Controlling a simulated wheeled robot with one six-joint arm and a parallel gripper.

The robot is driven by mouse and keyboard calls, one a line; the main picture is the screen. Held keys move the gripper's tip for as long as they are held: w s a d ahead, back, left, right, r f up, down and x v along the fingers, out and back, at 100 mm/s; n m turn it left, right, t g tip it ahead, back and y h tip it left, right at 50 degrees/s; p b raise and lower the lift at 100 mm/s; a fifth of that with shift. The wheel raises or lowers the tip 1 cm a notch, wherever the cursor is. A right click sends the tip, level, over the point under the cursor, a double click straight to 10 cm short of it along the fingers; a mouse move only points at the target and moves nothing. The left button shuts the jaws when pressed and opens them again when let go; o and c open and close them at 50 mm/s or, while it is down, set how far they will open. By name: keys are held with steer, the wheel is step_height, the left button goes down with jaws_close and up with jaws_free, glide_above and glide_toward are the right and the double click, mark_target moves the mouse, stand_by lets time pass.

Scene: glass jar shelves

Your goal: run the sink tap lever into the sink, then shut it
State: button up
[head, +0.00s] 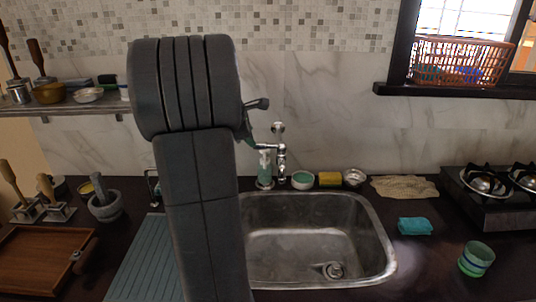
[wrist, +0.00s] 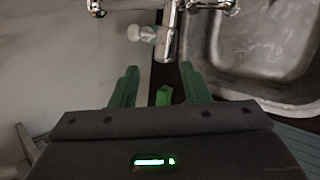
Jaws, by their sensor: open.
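The chrome tap (head: 281,157) stands at the back edge of the steel sink (head: 384,262); I see no water stream. In the wrist view the tap (wrist: 168,38) is at the top, beyond my fingertips, with the sink (wrist: 262,45) to the right. I cannot pick out its lever clearly. My gripper (wrist: 158,74) has two green fingers spread apart, with nothing held. In the head view my arm covers much of the middle and the gripper is mostly hidden, just left of the tap.
A soap bottle (head: 265,170) stands close beside the tap. A green bowl (head: 303,180), a yellow sponge (head: 330,179) and a metal bowl (head: 354,178) line the back edge. A teal cloth (head: 415,226) and a striped cup (head: 476,259) are right of the sink.

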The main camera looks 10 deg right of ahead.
mark_target(257, 142)
steer(key=shift+b+x, duration=0.8)
steer(key=shift+x, duration=1.65)
steer(key=shift+d, duration=0.1)
steer(key=c, duration=0.5)
steer(key=shift+s+r, duration=0.1)
steer(key=shift+r, duration=0.15)
steer(key=shift+c, duration=0.2)
steer(key=shift+s+n+t+y+p, duration=0.2)
steer(key=shift+n+t+y+p, duration=0.1)
steer(key=shift+n+p, duration=0.4)
